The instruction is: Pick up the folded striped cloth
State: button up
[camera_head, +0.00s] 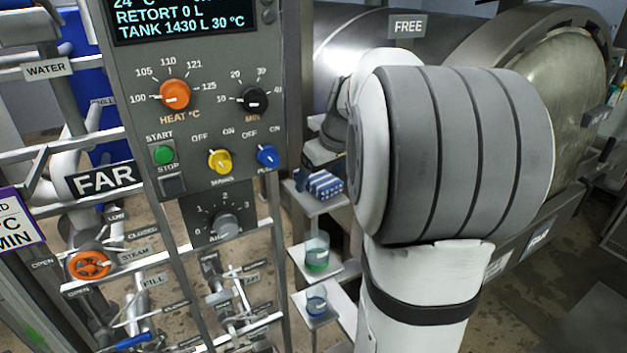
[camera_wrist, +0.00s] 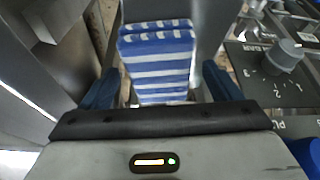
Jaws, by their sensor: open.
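The folded striped cloth (camera_head: 326,185) is blue and white and lies on a small grey shelf beside the control panel in the head view. In the wrist view the cloth (camera_wrist: 158,62) is straight ahead, between the two dark blue fingers of my gripper (camera_wrist: 165,88). The fingers are apart, one on each side of the cloth, and nothing is held. The wrist housing hides the near end of the cloth. I cannot tell whether the fingers touch it. In the head view my arm hides part of the area right of the shelf.
The control panel (camera_head: 205,120) with knobs and buttons stands close left of the cloth. A knob (camera_wrist: 284,54) is near on the right in the wrist view. Below the cloth, small shelves hold a green-marked beaker (camera_head: 317,252) and a blue-marked one (camera_head: 316,300). The retort (camera_head: 560,100) is behind my arm.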

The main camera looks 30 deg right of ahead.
aim_at(321, 177)
jog(key=shift+c, duration=0.6)
jog(key=c, duration=1)
jog(key=shift+o, duration=0.2)
jog(key=shift+r, duration=0.1)
notch_tip(321, 177, up, 10)
jog(key=b, duration=0.1)
